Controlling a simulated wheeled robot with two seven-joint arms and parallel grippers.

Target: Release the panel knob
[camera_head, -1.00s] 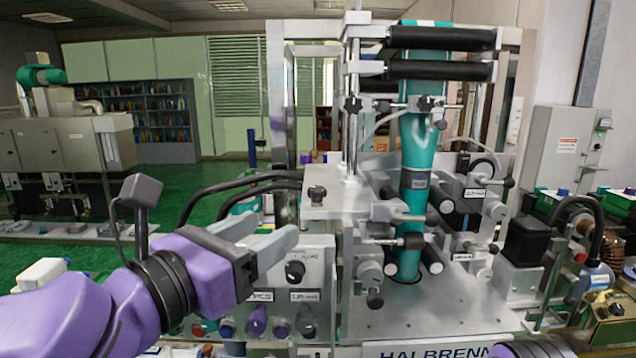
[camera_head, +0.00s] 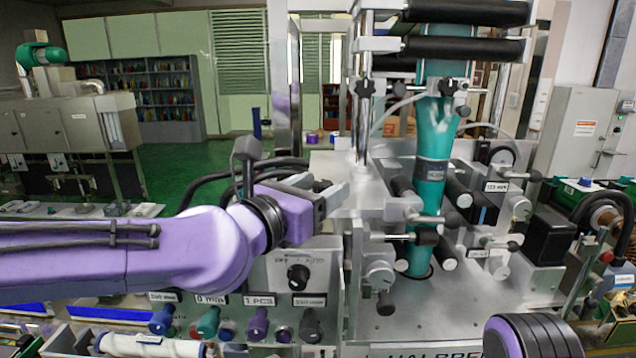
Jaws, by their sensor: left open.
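The panel knob (camera_head: 298,275) is a black round knob on the grey front panel (camera_head: 330,262) of the machine, below a small printed scale. My left gripper (camera_head: 332,192) is open, above and slightly right of the knob and apart from it. Its grey fingers point right, near the edge of the machine's top plate. A dark piece shows by the fingertips; I cannot tell whether it is the black knob on the top plate. A purple and black part of my right arm shows at the bottom right; its gripper is out of view.
Several coloured buttons (camera_head: 257,322) line the panel below the knob. A teal sleeve column (camera_head: 432,150) with black rollers (camera_head: 470,48) stands right of my left gripper. A metal post (camera_head: 361,110) rises close beyond the fingers. Black hoses pass behind the gripper.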

